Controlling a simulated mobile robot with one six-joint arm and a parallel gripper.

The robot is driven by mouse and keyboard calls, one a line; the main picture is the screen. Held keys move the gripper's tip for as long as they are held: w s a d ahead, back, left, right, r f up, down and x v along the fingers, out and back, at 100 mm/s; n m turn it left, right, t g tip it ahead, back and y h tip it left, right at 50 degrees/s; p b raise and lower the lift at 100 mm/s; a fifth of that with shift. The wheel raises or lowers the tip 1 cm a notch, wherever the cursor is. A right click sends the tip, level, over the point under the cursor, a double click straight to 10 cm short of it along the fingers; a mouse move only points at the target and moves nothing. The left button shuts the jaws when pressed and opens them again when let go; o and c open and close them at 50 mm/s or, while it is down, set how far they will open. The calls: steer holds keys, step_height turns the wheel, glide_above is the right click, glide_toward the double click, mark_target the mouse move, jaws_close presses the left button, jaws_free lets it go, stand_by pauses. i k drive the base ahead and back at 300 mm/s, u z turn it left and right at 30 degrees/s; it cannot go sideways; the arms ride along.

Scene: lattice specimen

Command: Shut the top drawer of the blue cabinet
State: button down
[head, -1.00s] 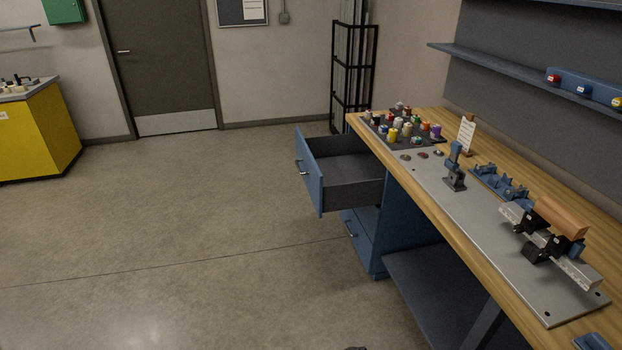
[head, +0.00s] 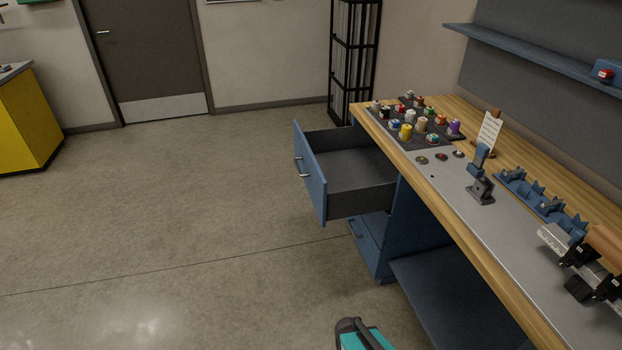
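The blue cabinet (head: 418,222) stands under the wooden workbench. Its top drawer (head: 312,172) is pulled far out to the left, and its grey inside looks empty. The drawer's blue front carries a light metal handle (head: 302,170) on its outer face. A lower drawer (head: 368,252) with a handle shows beneath it and looks shut. A teal and dark part, seemingly of my own arm, shows at the bottom edge, well below the drawer and apart from it. My gripper's fingers are not seen.
A black rack (head: 352,65) stands behind the drawer. The floor (head: 170,230) left of the drawer is clear.

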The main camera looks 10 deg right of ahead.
mark_target(345, 173)
steer(key=u, duration=0.05)
steer(key=i, duration=0.95)
steer(key=z, duration=0.45)
steer(key=k, duration=0.15)
steer(key=u, duration=2.75)
steer(key=i, duration=0.55)
steer(key=z, duration=0.05)
